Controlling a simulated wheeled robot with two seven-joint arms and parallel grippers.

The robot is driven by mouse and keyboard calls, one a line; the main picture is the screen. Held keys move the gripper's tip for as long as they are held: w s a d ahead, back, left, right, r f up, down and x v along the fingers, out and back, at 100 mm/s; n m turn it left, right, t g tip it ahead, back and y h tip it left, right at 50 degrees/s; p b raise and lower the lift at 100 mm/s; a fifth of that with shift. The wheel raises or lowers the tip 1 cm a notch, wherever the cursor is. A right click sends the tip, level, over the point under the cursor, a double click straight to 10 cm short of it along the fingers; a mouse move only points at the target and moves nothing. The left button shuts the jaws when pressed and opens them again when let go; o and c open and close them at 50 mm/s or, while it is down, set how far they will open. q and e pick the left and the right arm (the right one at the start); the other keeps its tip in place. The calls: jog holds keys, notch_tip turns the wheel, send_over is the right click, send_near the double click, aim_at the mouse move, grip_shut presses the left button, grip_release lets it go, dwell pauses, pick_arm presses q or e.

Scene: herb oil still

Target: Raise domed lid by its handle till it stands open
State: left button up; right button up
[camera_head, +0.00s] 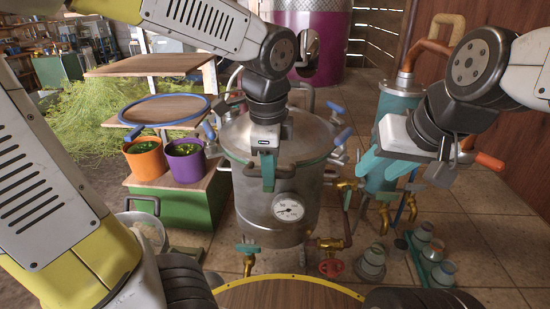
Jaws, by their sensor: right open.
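The domed steel lid (304,132) sits down on the steel still pot (250,207), with blue-tipped clamps around its rim. A grey handle (286,173) juts from the lid's front edge, above the round gauge. My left gripper (268,184) points down over this handle, its teal fingers at the bar. The fingers overlap in this view, so whether they are closed on the bar is unclear. My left wrist hides part of the lid's middle. My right gripper (410,178) is open and empty, to the right of the pot, in front of the teal cylinder (395,108).
Brass valves (330,243) and a red handwheel (332,267) stick out at the pot's lower front. Orange and purple pots (185,160) with plants stand left on a green box. Several small containers (372,262) stand on the floor at right. A blue ring (165,109) lies on a shelf.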

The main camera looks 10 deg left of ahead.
pick_arm(q)
grip_shut()
dwell(1.2)
